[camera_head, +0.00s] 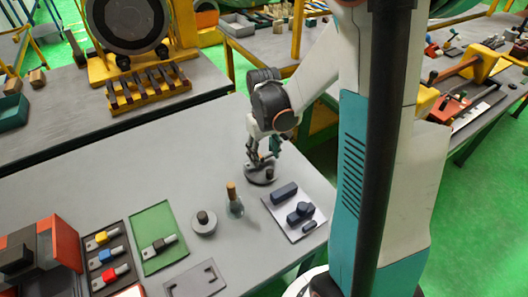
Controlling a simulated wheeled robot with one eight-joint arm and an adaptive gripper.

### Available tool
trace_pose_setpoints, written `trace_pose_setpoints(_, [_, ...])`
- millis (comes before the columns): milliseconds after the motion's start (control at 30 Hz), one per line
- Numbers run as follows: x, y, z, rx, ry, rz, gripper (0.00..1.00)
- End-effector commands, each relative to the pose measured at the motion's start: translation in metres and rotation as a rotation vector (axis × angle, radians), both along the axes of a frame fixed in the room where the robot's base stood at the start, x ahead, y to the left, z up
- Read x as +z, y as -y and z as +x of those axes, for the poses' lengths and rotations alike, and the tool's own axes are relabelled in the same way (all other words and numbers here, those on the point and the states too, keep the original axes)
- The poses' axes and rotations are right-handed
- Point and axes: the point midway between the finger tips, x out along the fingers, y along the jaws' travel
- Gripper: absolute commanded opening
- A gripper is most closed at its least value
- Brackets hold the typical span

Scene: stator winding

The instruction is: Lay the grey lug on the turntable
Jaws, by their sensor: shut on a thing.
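My gripper (263,158) is at the far middle of the grey workbench, low over a dark round disc, which looks like the turntable (250,178). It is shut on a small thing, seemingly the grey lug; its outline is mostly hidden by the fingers. I cannot tell whether the held thing touches the disc. A short dark knob stands on the disc's right side. Another lug (160,243), with a dark body and pale tongue, lies on a green mat (149,219) at the left.
A dark tray (92,272) holds yellow, blue and red lugs. A round grey piece (203,223), a wooden-topped bottle (235,203) and a plate (291,229) with dark blocks stand near the disc. A flat grey plate (194,281) lies at the front.

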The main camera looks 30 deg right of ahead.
Motion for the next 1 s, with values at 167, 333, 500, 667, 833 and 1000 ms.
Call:
trace_pose_setpoints(167, [-0.004, 0.000, 0.000, 0.000, 0.000, 0.000, 0.22])
trace_pose_setpoints(333, [-0.007, 0.000, 0.000, 0.000, 0.000, 0.000, 0.22])
trace_pose_setpoints(500, [-0.010, 0.000, 0.000, 0.000, 0.000, 0.000, 0.22])
trace_pose_setpoints(667, [-0.011, 0.000, 0.000, 0.000, 0.000, 0.000, 0.64])
trace_pose_setpoints(833, [-0.011, 0.000, 0.000, 0.000, 0.000, 0.000, 0.74])
trace_pose_setpoints(1000, [-0.011, 0.000, 0.000, 0.000, 0.000, 0.000, 0.74])
